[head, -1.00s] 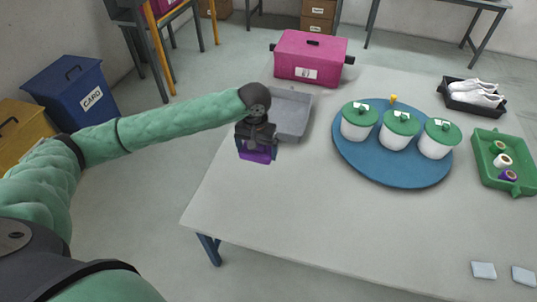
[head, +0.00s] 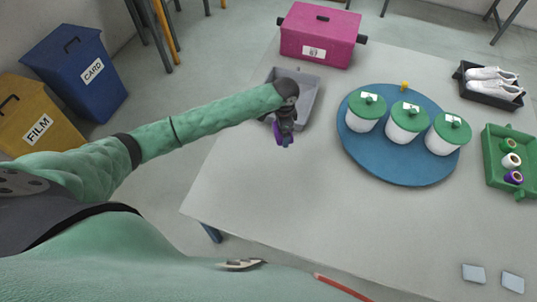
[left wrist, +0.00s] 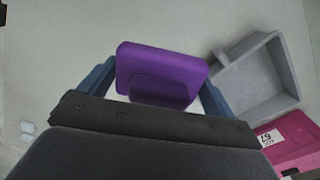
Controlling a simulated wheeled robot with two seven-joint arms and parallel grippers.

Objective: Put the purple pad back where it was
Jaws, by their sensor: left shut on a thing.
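The purple pad (left wrist: 160,72) is held between the blue fingers of my left gripper (left wrist: 155,85) in the left wrist view. In the head view the pad (head: 279,135) shows as a small purple patch below my left gripper (head: 284,140), over the table near the grey tray (head: 311,102). My wrist and gripper cover part of the tray in the head view. In the left wrist view the grey tray (left wrist: 284,68) lies to the right of the pad, and the part of it that shows is empty. My right gripper is not in view.
A pink box (head: 320,38) stands behind the tray. A blue round board (head: 372,165) carries three white pots with green lids (head: 408,118). A black shoe tray (head: 485,99) and a green spool tray (head: 492,182) are at the right. The table's front middle (head: 330,225) is clear.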

